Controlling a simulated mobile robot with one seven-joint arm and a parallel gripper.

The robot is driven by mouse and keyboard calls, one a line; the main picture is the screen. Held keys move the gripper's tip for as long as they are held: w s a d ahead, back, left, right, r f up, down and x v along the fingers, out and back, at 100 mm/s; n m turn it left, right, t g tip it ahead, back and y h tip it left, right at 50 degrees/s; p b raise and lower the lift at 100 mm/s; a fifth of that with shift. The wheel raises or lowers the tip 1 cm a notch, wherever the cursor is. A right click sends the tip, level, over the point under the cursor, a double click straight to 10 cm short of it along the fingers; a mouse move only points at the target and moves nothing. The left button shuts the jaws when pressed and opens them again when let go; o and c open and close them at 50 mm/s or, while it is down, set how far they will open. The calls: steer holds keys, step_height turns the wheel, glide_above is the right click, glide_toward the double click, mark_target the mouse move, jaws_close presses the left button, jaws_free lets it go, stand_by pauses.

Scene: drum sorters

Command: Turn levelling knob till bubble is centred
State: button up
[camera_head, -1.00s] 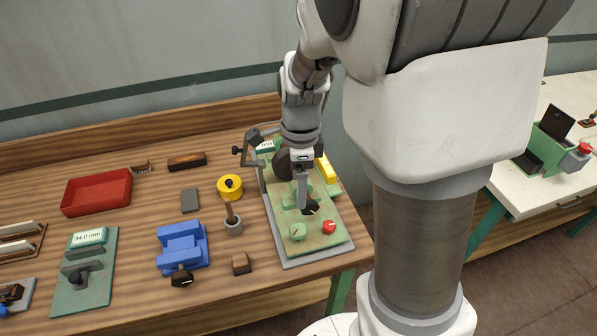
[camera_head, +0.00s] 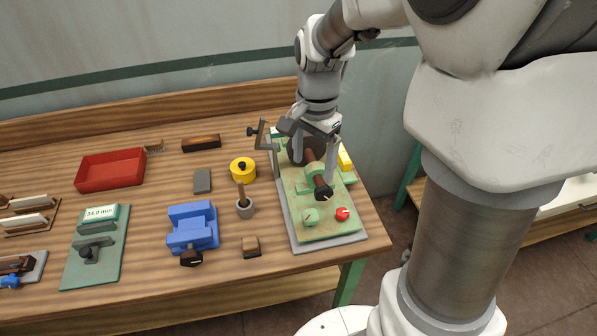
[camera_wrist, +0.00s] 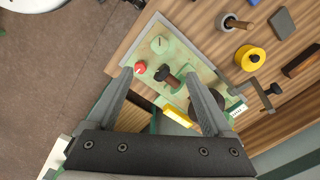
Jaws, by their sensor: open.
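A green machine (camera_head: 325,230) stands on a grey base at the table's right end. It carries a dark knob on a brown shaft (camera_head: 322,190), a pale green knob (camera_head: 311,216) and a red knob (camera_head: 342,214). The wrist view shows the dark knob (camera_wrist: 162,73), pale green knob (camera_wrist: 159,44) and red knob (camera_wrist: 140,67). My gripper (camera_head: 313,172) is open above the machine, its fingers spread either side of the dark knob in the wrist view (camera_wrist: 159,76). I see no contact. I cannot make out a bubble or which knob is for levelling.
A bracket arm with a black knob (camera_head: 268,140) rises at the machine's left edge. A yellow block (camera_head: 345,158) lies along its right side. A blue vise (camera_head: 192,228), a pot with a wooden handle (camera_head: 245,208) and a yellow cylinder (camera_head: 243,170) stand to the left.

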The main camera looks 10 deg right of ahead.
mark_target(310, 215)
step_height(310, 215, down, 17)
steer(key=n+b, duration=0.2)
steer(key=n, duration=0.4)
steer(key=shift+f+b, duration=0.1)
steer(key=shift+b, duration=0.3)
jaws_close()
steer(key=shift+m, duration=0.6)
jaws_free()
